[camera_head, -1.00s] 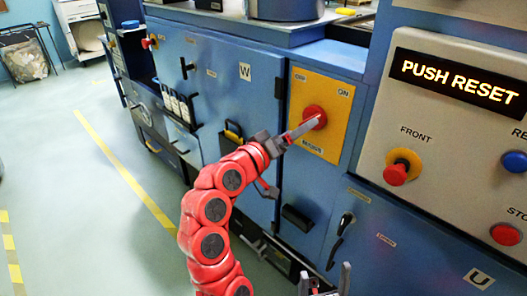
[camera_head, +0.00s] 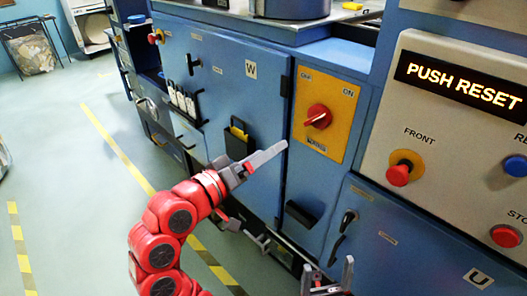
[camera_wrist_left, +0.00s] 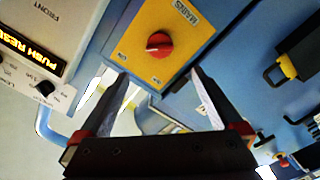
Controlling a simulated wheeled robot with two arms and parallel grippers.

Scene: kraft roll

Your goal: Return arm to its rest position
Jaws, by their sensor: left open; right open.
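My left gripper (camera_head: 276,194) is open and empty, in front of the blue cabinet and lower left of the red rotary knob (camera_head: 318,116). The knob sits on a yellow plate (camera_head: 340,97) marked OFF, ON and MAINS. In the left wrist view the knob (camera_wrist_left: 159,44) shows beyond the gap between the two spread fingers (camera_wrist_left: 160,88), apart from both. My red left arm (camera_head: 165,225) reaches up from the bottom of the head view. My right gripper (camera_head: 327,264) is open and empty at the bottom edge; its arm is hidden.
A lit PUSH RESET display (camera_head: 463,84) is on the grey panel at right, above a red FRONT button (camera_head: 398,175). A blue button (camera_head: 515,166) and another red button (camera_head: 505,236) are beside it. Black door handles (camera_head: 341,236) stick out. Open floor (camera_head: 60,160) lies at left.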

